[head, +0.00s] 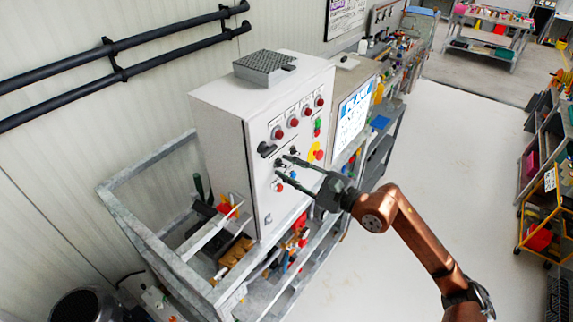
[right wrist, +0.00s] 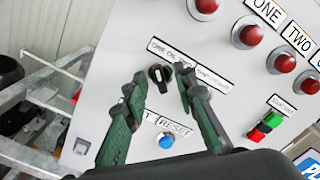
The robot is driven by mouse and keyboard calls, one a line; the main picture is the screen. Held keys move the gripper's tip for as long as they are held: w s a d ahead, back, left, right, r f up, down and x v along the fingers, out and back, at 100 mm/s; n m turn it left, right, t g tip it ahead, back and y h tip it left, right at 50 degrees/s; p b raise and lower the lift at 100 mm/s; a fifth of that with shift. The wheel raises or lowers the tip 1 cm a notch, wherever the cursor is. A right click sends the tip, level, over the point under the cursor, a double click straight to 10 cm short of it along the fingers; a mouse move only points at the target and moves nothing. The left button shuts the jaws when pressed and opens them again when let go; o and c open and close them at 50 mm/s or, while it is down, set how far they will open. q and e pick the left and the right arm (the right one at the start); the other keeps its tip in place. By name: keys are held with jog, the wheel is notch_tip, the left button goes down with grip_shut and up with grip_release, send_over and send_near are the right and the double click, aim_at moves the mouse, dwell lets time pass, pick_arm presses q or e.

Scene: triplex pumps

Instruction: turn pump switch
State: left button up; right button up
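A black rotary switch (right wrist: 160,75) sits on the front of a light grey control box (head: 222,112), with a white label around it. My right gripper (right wrist: 160,78) is open in front of the panel, with one green finger on each side of the switch in the right wrist view. I cannot tell whether the fingers touch it. In the head view my right gripper (head: 282,166) reaches the panel from the right, and its fingers partly cover the switch area. My left gripper is not in view.
Red lamps (right wrist: 250,33) line the panel above the switch. A metal frame (head: 160,243) surrounds the box's base. The floor (head: 440,170) on the right is clear.

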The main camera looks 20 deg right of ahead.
jog(key=shift+w+a, duration=0.25)
jog(key=shift+w, duration=0.1)
jog(key=shift+c, duration=0.2)
grip_shut()
